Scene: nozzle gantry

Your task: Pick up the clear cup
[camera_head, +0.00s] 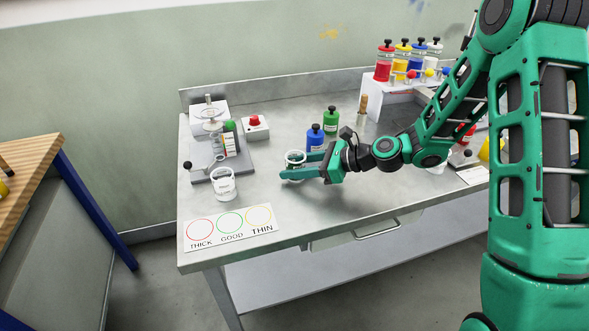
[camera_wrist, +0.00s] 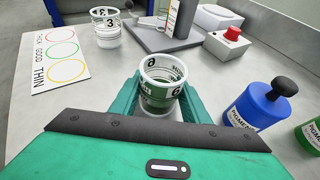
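A clear cup (camera_wrist: 160,72) with printed marks stands upright between my gripper's two green fingers in the wrist view. It also shows in the head view (camera_head: 294,157), partly hidden by the fingers. My gripper (camera_head: 285,170) is low over the metal table, with a finger on each side of the cup. In the wrist view my gripper (camera_wrist: 160,98) has its fingers spread around the cup; whether they touch its wall cannot be made out. A second clear cup (camera_head: 223,184) stands to the left, and shows at the upper left of the wrist view (camera_wrist: 106,28).
A blue pigment bottle (camera_head: 315,137) and a green one (camera_head: 331,120) stand just behind my gripper. A nozzle stand (camera_head: 216,165) and a red button box (camera_head: 255,128) are at the back left. A THICK/GOOD/THIN card (camera_head: 230,228) lies at the front left.

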